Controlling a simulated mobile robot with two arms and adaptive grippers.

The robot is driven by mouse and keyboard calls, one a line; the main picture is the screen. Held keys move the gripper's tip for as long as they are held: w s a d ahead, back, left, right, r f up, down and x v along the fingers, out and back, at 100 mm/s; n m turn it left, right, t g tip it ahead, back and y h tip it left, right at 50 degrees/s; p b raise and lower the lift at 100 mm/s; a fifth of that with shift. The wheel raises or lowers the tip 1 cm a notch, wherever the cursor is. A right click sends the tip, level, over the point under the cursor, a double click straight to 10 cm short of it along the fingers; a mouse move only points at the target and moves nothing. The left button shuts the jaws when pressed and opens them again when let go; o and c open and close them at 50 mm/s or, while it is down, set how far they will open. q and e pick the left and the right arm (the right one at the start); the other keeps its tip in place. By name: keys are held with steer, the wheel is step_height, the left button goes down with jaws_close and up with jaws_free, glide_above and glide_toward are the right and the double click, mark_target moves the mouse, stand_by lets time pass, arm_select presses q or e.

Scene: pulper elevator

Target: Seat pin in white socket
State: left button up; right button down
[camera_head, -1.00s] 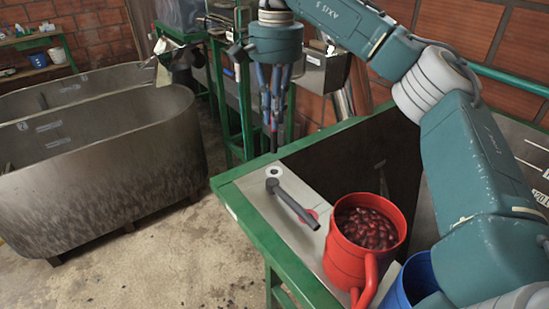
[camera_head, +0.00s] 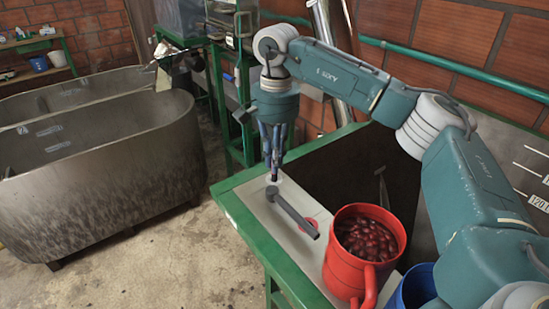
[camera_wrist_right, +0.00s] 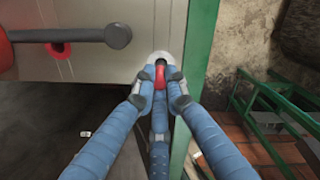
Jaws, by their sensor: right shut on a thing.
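My right gripper (camera_head: 272,152) points straight down over the corner of the metal worktop and is shut on the pin (camera_head: 274,172). The pin is dark in the head view, and a red part of it (camera_wrist_right: 160,76) shows between the fingertips in the wrist view. The white socket (camera_wrist_right: 152,57) is a pale ring on the worktop, directly beneath the fingertips and partly hidden by them. The pin's lower end is at the socket in the head view; I cannot tell how deep it sits. My left gripper is not in view.
A grey lever (camera_head: 292,210) lies on the worktop close to the socket, with a red ring (camera_head: 309,224) beside it. A red jug of dark red cherries (camera_head: 351,268) and a blue container (camera_head: 410,285) stand nearer. The worktop has a green frame (camera_head: 240,213) beside a dark opening.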

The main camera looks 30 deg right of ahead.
steer(key=shift+f, duration=0.15)
steer(key=c, duration=1.8)
jaws_free()
step_height(320, 180, up, 7)
steer(key=shift+w+r+b, duration=0.1)
steer(key=shift+w+b, duration=0.05)
steer(key=shift+b, duration=0.8)
step_height(320, 180, up, 5)
steer(key=shift+d+r+p, duration=0.15)
steer(key=shift+p, duration=0.3)
